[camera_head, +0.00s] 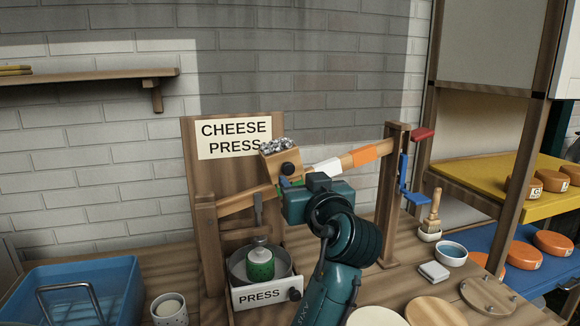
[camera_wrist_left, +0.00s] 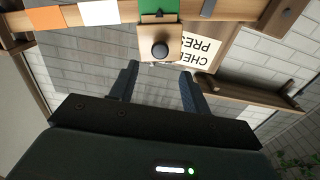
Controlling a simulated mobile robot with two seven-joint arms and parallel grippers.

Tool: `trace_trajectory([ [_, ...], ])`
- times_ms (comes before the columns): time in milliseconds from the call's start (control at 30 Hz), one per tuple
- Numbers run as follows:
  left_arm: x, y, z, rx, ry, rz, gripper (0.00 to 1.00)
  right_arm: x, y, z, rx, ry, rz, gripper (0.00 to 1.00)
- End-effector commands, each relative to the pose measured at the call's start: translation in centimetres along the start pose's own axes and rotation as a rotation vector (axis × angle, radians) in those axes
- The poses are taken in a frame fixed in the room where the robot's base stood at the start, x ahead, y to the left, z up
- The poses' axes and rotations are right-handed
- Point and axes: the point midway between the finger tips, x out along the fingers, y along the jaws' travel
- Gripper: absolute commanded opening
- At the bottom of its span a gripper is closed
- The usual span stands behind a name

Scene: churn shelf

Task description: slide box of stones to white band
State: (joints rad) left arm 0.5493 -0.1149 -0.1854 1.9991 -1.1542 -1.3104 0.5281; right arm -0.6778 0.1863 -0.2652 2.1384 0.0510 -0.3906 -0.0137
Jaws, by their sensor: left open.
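The wooden box of stones (camera_head: 281,163), heaped with grey stones and with a dark knob on its front, sits on the sloping wooden beam of the cheese press. It also shows in the left wrist view (camera_wrist_left: 174,42), by the green band (camera_wrist_left: 158,6). The white band (camera_head: 325,167) is just right of the box, up the beam; it shows left of the box in the wrist view (camera_wrist_left: 100,12). My left gripper (camera_wrist_left: 157,78) is open, its two fingers apart and pointing towards the knob (camera_wrist_left: 160,50), with nothing between them. My right gripper is not in view.
An orange band (camera_head: 363,155) lies farther up the beam, near the right post (camera_head: 392,200) with red and blue levers. Below stands a pot (camera_head: 280,285) with a green weight. A blue basin (camera_head: 75,285) is at left; shelves with cheeses are at right.

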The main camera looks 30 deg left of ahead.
Motion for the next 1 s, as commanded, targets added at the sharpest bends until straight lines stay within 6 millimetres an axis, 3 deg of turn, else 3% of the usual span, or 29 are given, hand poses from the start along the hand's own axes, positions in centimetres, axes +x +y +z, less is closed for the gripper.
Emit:
trace_trajectory([
  [200, 4.5, 0.0, -0.2, 0.003, 0.001, -0.002, 0.48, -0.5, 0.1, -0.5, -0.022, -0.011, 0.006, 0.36],
  [400, 6.8, 0.0, -0.1, 0.002, 0.001, 0.000, 0.48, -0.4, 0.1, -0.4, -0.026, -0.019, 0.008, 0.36],
  [800, 7.4, 0.0, 0.0, 0.000, 0.000, 0.002, 0.47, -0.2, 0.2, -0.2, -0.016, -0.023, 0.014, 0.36],
  [1000, 7.4, 0.1, 0.0, 0.001, 0.000, 0.002, 0.30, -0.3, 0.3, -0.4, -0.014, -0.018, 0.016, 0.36],
])
